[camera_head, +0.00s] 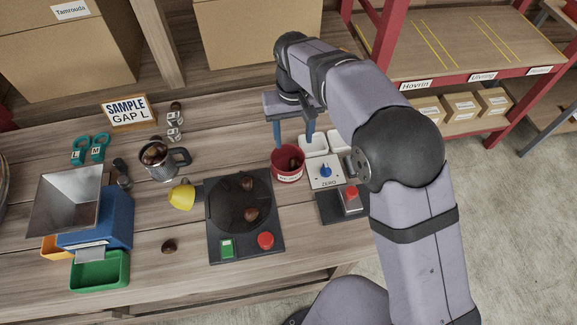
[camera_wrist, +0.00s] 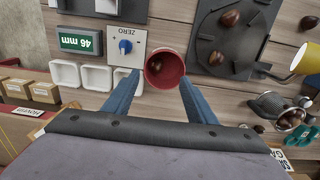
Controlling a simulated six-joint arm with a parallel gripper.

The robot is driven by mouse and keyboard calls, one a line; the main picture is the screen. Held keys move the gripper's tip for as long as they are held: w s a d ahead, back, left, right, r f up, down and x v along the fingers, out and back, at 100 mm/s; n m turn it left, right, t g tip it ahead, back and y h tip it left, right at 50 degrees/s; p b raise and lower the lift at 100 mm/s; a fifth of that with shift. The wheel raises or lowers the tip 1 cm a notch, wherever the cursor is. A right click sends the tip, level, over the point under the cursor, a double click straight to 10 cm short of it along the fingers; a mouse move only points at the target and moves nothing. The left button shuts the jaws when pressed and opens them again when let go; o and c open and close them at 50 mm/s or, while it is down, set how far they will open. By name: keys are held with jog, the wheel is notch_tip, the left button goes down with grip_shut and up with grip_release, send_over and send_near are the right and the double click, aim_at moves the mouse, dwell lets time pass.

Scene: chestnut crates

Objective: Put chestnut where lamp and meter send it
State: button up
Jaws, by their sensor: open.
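My gripper (camera_head: 293,136) is open and empty. Its two blue fingers point down at the red cup (camera_head: 286,175), and in the wrist view the cup (camera_wrist: 165,82) shows between the fingertips (camera_wrist: 158,78). A brown chestnut (camera_wrist: 155,66) lies inside the cup. The meter (camera_wrist: 80,42) has a green display reading 46 mm in the wrist view. Beside it is a ZERO panel (camera_head: 325,171) with a blue knob. A yellow cup-shaped shade (camera_head: 182,196), perhaps the lamp, leans beside the black round plate (camera_head: 222,207); I cannot tell if it is lit.
Chestnuts lie on the plate, with a green square and red button in front. Small white bins (camera_wrist: 97,78) stand beside the ZERO panel. A metal mug (camera_head: 163,173) holds chestnuts. A blue machine (camera_head: 105,222) has a green tray (camera_head: 100,285). One chestnut (camera_head: 169,246) lies loose.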

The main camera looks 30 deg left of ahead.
jog(key=shift+r+b, duration=0.35)
jog(key=shift+r, duration=1.3)
notch_tip(320, 180, down, 8)
jog(key=s+d+n, duration=0.1)
jog(key=d, duration=0.1)
jog(key=s+d+f, duration=0.4)
jog(key=s+d, duration=0.1)
jog(key=d, duration=0.4)
jog(key=s+d+r+m+g, duration=0.1)
jog(key=s+d+m, duration=0.15)
jog(key=d, duration=0.85)
jog(key=s+d+r+m+g, duration=0.15)
jog(key=s+d, duration=0.25)
jog(key=d, duration=0.6)
jog(key=w+d+r+m+t, duration=0.1)
jog(key=d+r+m, duration=0.1)
jog(key=d, duration=0.3)
jog(key=w+d+r+m+t, duration=0.1)
jog(key=w+d+r+m, duration=0.1)
jog(key=d+m, duration=0.2)
jog(key=shift+w+d, duration=0.25)
jog(key=shift+d, duration=0.15)
